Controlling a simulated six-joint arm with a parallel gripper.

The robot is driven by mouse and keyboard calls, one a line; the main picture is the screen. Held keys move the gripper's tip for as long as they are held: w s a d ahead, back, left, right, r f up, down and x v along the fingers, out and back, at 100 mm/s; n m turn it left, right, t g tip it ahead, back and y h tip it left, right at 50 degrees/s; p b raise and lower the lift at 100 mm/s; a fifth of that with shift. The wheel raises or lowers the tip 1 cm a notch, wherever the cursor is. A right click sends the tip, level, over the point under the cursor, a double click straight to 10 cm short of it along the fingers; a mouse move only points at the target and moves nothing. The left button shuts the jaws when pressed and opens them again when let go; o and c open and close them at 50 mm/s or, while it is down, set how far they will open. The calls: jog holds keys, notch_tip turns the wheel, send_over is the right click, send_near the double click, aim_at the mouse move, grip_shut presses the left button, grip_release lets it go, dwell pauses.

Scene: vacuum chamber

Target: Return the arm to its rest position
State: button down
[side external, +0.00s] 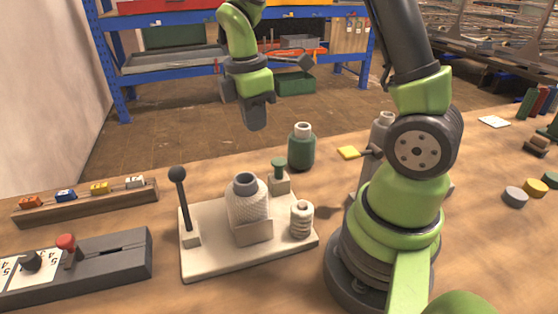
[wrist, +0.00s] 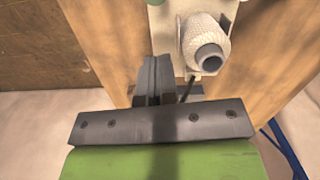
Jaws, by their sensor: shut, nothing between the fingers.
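My gripper (side external: 256,116) hangs above the far edge of the table in the side view, fingers pointing down, clear of everything. In the wrist view my gripper (wrist: 152,65) shows its dark fingers together with nothing between them. The vacuum chamber, a white ribbed vessel with a grey neck (side external: 248,208), stands on a pale base plate (side external: 205,265). The vessel also shows in the wrist view (wrist: 205,42), to the right of the fingers. A black-knobbed lever (side external: 181,200) rises upright at the plate's left. A small ribbed white part (side external: 301,220) stands at its right.
A dark green bottle (side external: 301,150) stands behind the plate. A grey slotted box with a red knob (side external: 110,260) and a wooden rack of coloured blocks (side external: 90,203) are at the left. Several round discs (side external: 515,196) lie at the right. The air around my gripper is free.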

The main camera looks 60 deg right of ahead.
jog(key=s+a+r+m+t+y, duration=0.3)
jog(key=s+a+r+m+t, duration=0.5)
jog(key=s+r+m, duration=0.4)
jog(key=shift+a+r+m, duration=0.15)
jog(key=shift+a+m, duration=0.5)
jog(key=shift+m, duration=0.55)
